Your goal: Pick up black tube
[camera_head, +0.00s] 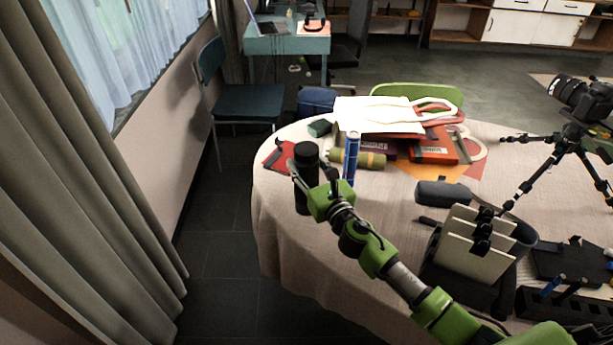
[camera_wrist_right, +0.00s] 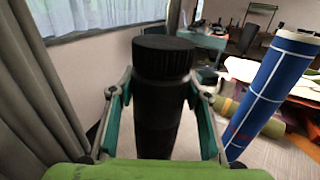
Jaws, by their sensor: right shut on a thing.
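The black tube (camera_head: 306,157) stands upright at the left part of the round table, with a wider ribbed cap on top. My right gripper (camera_head: 316,185) is shut on it, one finger on each side. In the right wrist view the black tube (camera_wrist_right: 158,100) fills the space between the two fingers of my right gripper (camera_wrist_right: 158,112). The tube's lower end is partly hidden by the gripper, so I cannot tell if it touches the table. My left gripper is not in view.
A blue tube (camera_head: 351,158) stands close to the right of the black tube. Behind lie a green roll (camera_head: 371,160), books and papers (camera_head: 375,115). A tripod with a camera (camera_head: 571,137) and a card holder (camera_head: 470,250) stand to the right. The table (camera_head: 275,235) ends just left of the tube.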

